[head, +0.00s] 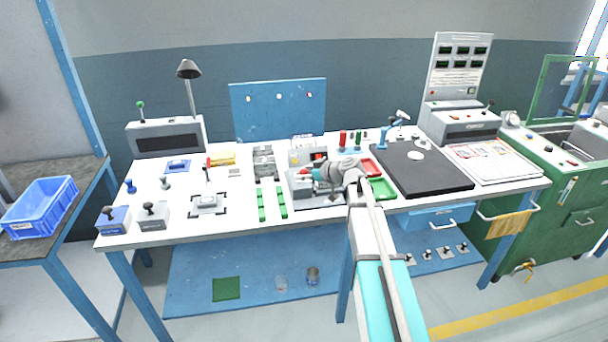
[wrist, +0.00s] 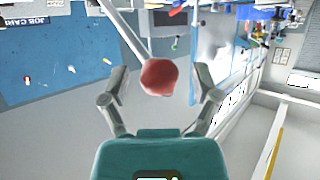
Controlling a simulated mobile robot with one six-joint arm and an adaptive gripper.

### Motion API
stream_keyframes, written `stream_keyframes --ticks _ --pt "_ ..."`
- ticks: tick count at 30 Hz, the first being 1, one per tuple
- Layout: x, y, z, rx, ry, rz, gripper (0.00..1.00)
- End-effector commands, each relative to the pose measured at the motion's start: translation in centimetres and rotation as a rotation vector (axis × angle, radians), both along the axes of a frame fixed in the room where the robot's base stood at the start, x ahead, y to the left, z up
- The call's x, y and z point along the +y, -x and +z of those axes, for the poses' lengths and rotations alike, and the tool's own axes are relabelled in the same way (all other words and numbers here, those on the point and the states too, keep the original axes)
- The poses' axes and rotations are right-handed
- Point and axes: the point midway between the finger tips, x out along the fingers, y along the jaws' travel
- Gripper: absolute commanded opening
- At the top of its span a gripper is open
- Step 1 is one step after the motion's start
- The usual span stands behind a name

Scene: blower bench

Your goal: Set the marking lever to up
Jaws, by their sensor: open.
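A lever with a round red knob (wrist: 158,77) and a thin pale shaft shows in the wrist view. No label on it can be read. The knob sits between the two spread fingers of my gripper (wrist: 161,88), with a visible gap on each side. The shaft runs from the knob to the upper left of that view. In the head view my gripper (head: 313,174) is over the middle of the bench, at a small grey machine (head: 299,187). It partly hides the lever there, so the lever's setting is hard to tell.
The white bench (head: 235,193) holds several fixtures. Green strips (head: 261,205) lie left of my gripper, and a green tray (head: 382,188) and a black mat (head: 425,170) lie right. A lamp (head: 188,70) and a blue board (head: 278,108) stand behind.

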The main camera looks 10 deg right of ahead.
Motion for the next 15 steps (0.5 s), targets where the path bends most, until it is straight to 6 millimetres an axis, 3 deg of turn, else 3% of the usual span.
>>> stream_keyframes --ticks 4,15 --pt "0.0 0.02 0.02 0.0 0.0 0.0 0.78" --pt "-0.02 0.02 0.01 0.0 0.0 0.0 0.09"
